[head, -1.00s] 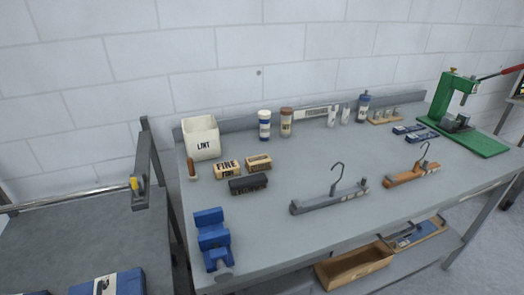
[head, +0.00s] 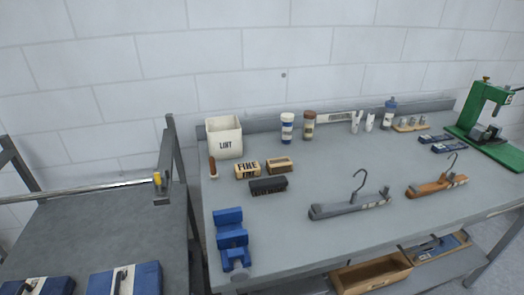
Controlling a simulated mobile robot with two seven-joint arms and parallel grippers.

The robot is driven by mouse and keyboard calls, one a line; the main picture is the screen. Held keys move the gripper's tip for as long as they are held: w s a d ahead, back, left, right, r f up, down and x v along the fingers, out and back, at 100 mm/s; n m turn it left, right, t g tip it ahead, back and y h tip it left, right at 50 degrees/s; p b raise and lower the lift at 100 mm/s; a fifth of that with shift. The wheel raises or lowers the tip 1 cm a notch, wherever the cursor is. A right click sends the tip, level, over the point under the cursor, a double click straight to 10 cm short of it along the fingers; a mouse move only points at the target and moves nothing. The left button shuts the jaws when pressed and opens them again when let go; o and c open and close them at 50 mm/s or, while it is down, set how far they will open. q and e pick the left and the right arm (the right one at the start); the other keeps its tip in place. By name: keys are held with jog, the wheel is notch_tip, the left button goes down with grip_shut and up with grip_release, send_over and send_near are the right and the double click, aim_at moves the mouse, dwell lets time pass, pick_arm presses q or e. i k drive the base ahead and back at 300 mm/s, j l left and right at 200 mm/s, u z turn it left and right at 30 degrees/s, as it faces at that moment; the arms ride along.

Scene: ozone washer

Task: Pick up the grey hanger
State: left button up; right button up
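The grey hanger (head: 350,206) lies on the grey workbench (head: 315,245), right of the middle, with its metal hook pointing up. A similar brown wooden hanger (head: 437,187) lies to its right, apart from it. Nothing touches the grey hanger. Neither of my grippers shows in the head view.
A blue vise (head: 232,240) is at the bench's front left. A white lint bin (head: 224,137), brushes (head: 268,185) and bottles (head: 287,128) stand behind. A green press (head: 490,115) is at the right. Wooden trays (head: 370,274) sit on the lower shelf. A cart (head: 95,230) stands left.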

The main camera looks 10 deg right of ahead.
aim_at(316, 212)
jog(key=l, duration=0.8)
jog(key=k+l, duration=0.15)
jog(key=l, duration=0.6)
jog(key=l+u, duration=0.1)
jog(key=l, duration=0.7)
jog(key=k, duration=0.1)
